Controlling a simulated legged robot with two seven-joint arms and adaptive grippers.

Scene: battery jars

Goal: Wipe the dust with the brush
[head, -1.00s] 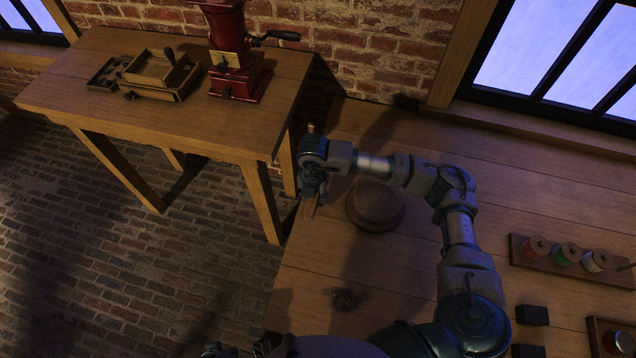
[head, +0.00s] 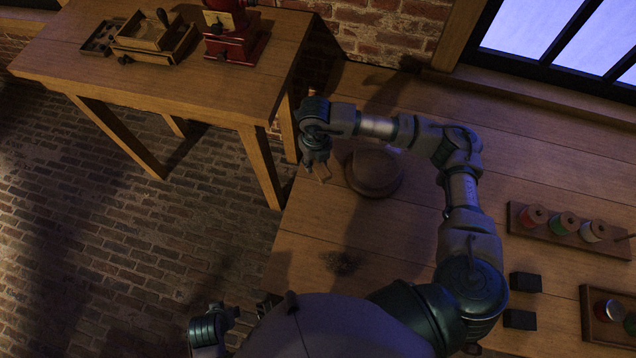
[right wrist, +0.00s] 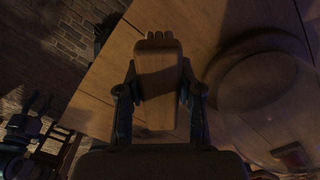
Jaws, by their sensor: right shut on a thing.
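A small wooden brush (head: 321,172) is in my right gripper (head: 318,160), which is shut on it above the left edge of the wooden workbench. In the right wrist view the brush (right wrist: 156,85) sits between the two fingers (right wrist: 158,98), its toothed end pointing away. A dark patch of dust (head: 343,262) lies on the bench, nearer to me than the brush and apart from it. Part of my left arm (head: 212,326) shows at the lower left; its finger opening cannot be made out.
A round wooden disc (head: 373,172) lies right beside the brush. A spool rack (head: 570,232), dark blocks (head: 524,282) and a tray (head: 592,318) are at the right. A side table (head: 215,92) holds a red grinder (head: 236,42). Bare bench surrounds the dust.

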